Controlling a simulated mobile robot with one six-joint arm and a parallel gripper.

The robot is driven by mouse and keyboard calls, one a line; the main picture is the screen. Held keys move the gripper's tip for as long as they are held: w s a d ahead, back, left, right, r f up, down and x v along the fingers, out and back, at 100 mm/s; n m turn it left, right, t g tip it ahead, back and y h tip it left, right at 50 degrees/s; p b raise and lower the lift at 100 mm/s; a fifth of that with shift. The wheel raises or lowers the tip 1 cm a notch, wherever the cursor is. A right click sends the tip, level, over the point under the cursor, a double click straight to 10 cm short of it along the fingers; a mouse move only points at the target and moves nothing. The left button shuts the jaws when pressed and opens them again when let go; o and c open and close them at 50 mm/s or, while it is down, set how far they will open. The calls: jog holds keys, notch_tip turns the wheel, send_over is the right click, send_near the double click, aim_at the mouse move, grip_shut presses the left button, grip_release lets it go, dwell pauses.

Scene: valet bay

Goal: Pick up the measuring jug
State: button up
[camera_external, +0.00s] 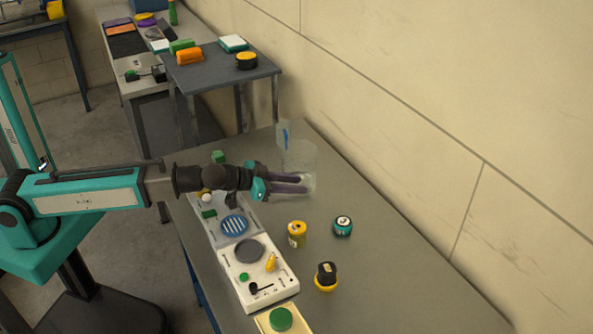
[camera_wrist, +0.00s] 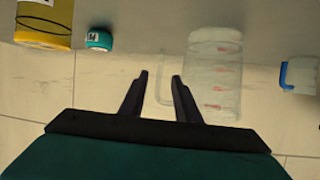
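The measuring jug (camera_external: 301,156) is a clear, see-through vessel standing on the grey table. In the wrist view the jug (camera_wrist: 215,75) shows red marks on its side and a clear handle on its left. My gripper (camera_external: 306,184) is open, its two dark fingers level and overlapping the jug's lower part in the external view. In the wrist view my gripper (camera_wrist: 160,75) has its fingertips apart, with part of the handle showing between them and the right finger overlapping the handle. I cannot tell whether a finger touches the jug.
A clear item with a blue part (camera_external: 284,133) stands just behind the jug. A yellow tin (camera_external: 297,234), a teal-banded round item (camera_external: 342,226) and a black-and-yellow item (camera_external: 326,276) stand nearer on the table. White trays (camera_external: 268,284) line its left edge. The wall runs along the right.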

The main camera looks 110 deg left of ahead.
aim_at(312, 194)
jog(key=shift+w+a+f, duration=0.3)
jog(key=shift+w+a, duration=0.1)
jog(key=shift+w, duration=0.15)
jog(key=shift+p+x, duration=0.75)
jog(key=shift+x, duration=0.55)
jog(key=shift+p+x, duration=0.35)
jog(key=shift+x, duration=0.95)
grip_shut()
